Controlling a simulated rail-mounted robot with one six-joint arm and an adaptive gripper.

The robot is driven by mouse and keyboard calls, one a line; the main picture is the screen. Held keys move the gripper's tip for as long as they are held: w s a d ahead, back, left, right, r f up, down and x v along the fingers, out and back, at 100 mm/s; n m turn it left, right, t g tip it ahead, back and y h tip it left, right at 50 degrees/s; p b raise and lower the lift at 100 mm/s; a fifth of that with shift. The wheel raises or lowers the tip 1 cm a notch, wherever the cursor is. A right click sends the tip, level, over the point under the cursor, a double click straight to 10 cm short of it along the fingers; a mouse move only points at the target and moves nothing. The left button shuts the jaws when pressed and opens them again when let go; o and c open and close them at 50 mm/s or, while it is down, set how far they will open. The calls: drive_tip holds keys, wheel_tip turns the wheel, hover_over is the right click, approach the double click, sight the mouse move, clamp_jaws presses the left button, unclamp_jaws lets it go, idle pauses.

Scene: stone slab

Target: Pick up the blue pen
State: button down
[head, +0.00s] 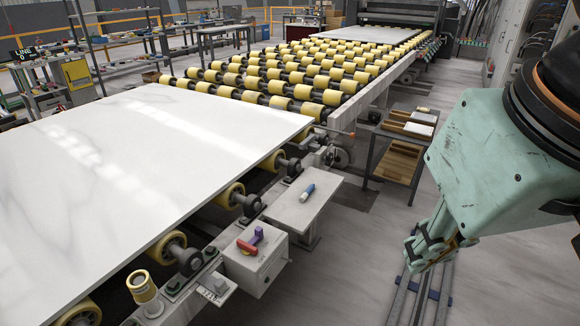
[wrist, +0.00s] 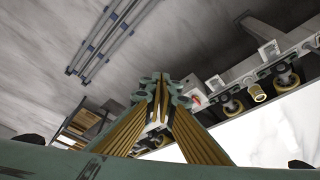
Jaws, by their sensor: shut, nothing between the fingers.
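The blue pen (head: 308,191), blue with a pale end, lies on a small grey side shelf (head: 290,213) beside the roller conveyor. My gripper (head: 420,262) hangs to the right of the shelf in the head view, well apart from the pen, above the floor. In the wrist view my gripper (wrist: 161,82) has its fingers together with nothing between them. I cannot make out the pen in the wrist view; the fingers cover part of the conveyor's edge there.
A white stone slab (head: 130,160) rests on the yellow rollers (head: 320,70). A grey box (head: 257,264) with red and purple parts stands next to the shelf. A tiered rack (head: 400,150) stands behind. Metal rails (head: 420,295) lie on the floor below my gripper.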

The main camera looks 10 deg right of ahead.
drive_tip(key=c, duration=3.4)
unclamp_jaws()
drive_tip(key=o, duration=0.9)
drive_tip(key=shift+o, duration=0.2)
